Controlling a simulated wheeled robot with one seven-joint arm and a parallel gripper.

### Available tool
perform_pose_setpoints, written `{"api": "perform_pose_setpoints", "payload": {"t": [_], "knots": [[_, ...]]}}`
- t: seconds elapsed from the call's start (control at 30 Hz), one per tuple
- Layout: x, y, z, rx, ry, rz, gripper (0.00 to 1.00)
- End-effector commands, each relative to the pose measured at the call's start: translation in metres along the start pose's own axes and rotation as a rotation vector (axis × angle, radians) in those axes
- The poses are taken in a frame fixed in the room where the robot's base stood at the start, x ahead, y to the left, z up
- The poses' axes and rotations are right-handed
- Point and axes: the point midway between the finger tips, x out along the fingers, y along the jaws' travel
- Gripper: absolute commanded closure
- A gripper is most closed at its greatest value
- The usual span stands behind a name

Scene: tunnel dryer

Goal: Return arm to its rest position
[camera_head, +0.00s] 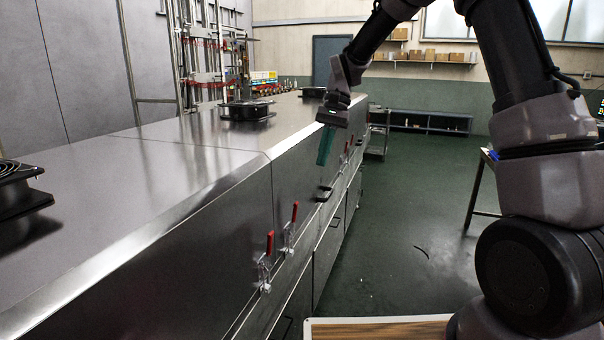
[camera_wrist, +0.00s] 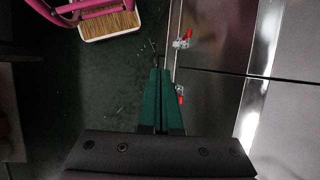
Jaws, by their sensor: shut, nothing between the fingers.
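My gripper (camera_head: 325,146) hangs from my raised arm beside the front face of the long steel dryer (camera_head: 215,145), in the middle of the head view. Its teal fingers point downward, are closed together and hold nothing. In the wrist view the green fingers (camera_wrist: 159,80) lie side by side over the dark floor, just left of the dryer's edge in that picture. The fingers appear apart from the dryer, though the exact gap is hard to tell.
Red-handled toggle clamps (camera_head: 267,262) and dark handles (camera_head: 324,193) stick out from the dryer front. Fans (camera_head: 247,109) sit on its top. A table (camera_head: 487,160) stands at right, partly behind my arm. Open green floor (camera_head: 400,230) lies between. A cart (camera_head: 378,140) stands farther back.

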Motion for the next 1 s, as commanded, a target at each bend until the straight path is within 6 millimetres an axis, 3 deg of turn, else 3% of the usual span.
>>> {"api": "perform_pose_setpoints", "payload": {"t": [0.03, 0.1, 0.4, 0.7, 1.0], "knots": [[-0.021, 0.013, 0.011, -0.008, 0.053, -0.018, 1.0], [-0.043, 0.03, 0.023, -0.016, 0.119, -0.039, 1.0], [-0.112, 0.107, 0.085, -0.044, 0.4, -0.12, 1.0], [-0.135, 0.183, 0.152, -0.057, 0.68, -0.19, 1.0], [-0.129, 0.226, 0.189, -0.065, 0.86, -0.229, 1.0]]}}
